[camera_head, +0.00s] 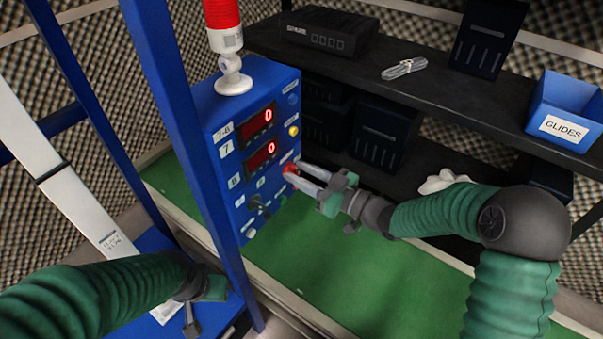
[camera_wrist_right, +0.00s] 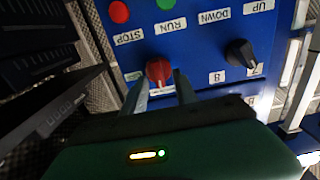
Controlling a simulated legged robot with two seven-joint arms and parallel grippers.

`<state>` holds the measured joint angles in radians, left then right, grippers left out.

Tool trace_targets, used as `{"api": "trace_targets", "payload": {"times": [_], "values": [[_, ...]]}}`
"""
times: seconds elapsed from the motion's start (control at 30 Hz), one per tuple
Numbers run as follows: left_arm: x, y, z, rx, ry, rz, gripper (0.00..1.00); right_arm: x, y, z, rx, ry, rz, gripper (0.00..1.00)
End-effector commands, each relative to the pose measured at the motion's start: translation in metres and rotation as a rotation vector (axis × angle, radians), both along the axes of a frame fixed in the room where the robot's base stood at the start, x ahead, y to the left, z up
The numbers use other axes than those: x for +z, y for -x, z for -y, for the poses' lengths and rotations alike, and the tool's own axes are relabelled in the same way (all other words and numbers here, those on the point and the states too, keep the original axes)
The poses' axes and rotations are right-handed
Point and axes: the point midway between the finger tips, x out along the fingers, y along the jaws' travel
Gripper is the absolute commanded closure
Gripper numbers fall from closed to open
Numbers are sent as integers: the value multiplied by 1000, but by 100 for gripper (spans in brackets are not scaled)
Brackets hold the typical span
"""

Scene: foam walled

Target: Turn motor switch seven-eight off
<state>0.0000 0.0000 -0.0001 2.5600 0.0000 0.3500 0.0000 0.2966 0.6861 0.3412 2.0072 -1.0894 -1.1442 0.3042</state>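The blue control panel (camera_head: 245,150) carries labels "7-8" and "7" and two red displays, each reading 0. A red knob (camera_head: 289,169) sits near its lower right edge; it also shows in the right wrist view (camera_wrist_right: 158,70), near the labels STOP and RUN, which appear upside down. My right gripper (camera_head: 306,178) has its fingers on either side of the red knob, with small gaps seeming to show; firm contact cannot be told. A black knob (camera_wrist_right: 240,53) is beside it on the panel. My left gripper (camera_head: 202,310) is low at the left, its fingers mostly unclear.
A blue post (camera_head: 180,110) stands just left of the panel. A red beacon (camera_head: 222,14) is on top of it. Behind is a dark shelf (camera_head: 400,90) with black boxes, a cable bundle (camera_head: 404,69) and a blue GLIDES bin (camera_head: 563,105). Green surface (camera_head: 330,270) lies below.

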Motion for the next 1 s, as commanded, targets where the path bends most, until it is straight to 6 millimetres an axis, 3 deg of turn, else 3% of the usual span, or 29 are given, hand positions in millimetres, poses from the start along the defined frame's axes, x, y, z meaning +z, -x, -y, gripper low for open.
{"api": "trace_targets", "payload": {"times": [0.03,0.3,0.67,1.0], "values": [[0,0,0,0,0,0,64,0,0,0,0,0,0,68],[0,0,0,0,0,0,64,0,0,1,-1,1,-1,100],[2,0,0,0,0,0,64,1,0,1,-2,-3,-6,100],[30,0,0,0,0,0,64,5,-2,2,-2,-82,-116,100]]}}
